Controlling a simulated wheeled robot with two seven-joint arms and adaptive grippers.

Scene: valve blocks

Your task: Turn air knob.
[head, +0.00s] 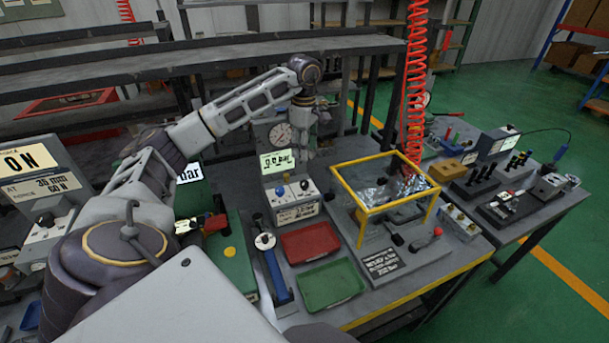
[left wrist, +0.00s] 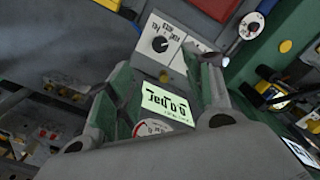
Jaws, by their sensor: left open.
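The control box (head: 295,207) with the lit "bar" display (head: 277,161) stands mid-table in the head view. It carries a blue knob (head: 280,191) and a dark knob on a pale dial (head: 304,186); which is the air knob cannot be read there. In the left wrist view, turned over, a black knob (left wrist: 160,44) sits on a white labelled panel, beyond the display (left wrist: 166,103). My left gripper (head: 303,150) is above and behind the box, apart from the knobs. Its open fingers (left wrist: 165,78) straddle the display in the wrist view. My right gripper is not in view.
A red tray (head: 310,242) and a green tray (head: 331,285) lie in front. A yellow-framed clear case (head: 385,190) stands to the right, with a red coiled hose (head: 416,90) above it.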

